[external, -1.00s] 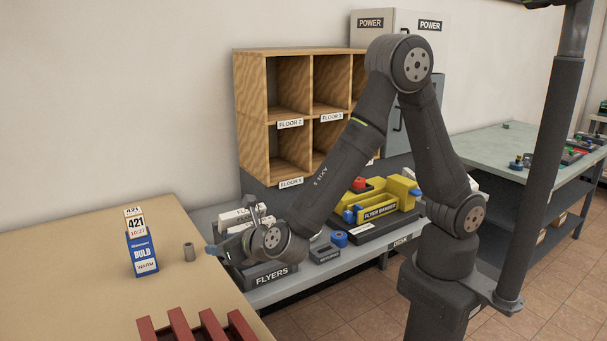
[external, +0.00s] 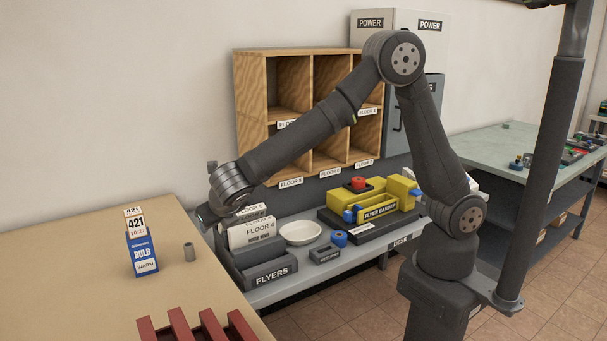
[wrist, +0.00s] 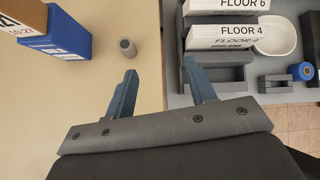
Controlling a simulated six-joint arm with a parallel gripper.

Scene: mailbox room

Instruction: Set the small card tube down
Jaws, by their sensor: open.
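The small card tube (external: 189,252) is a short grey cylinder standing upright on the tan table (external: 90,285), just right of the blue bulb box (external: 142,254). In the wrist view the tube (wrist: 127,47) stands ahead of the left finger, apart from it. My gripper (wrist: 163,85) is open, with nothing between its two blue fingers, and it sits above the table's right edge. In the external view my gripper (external: 203,215) is partly hidden by my wrist, to the right of and above the tube.
A red slotted rack (external: 195,328) is at the table's front. Right of the table, the desk holds the flyers tray (external: 272,274), floor-labelled stacks (external: 252,232), a white bowl (external: 300,233), a blue roll (external: 339,239) and the yellow flyer bander (external: 380,205). Wooden pigeonholes (external: 250,110) stand behind.

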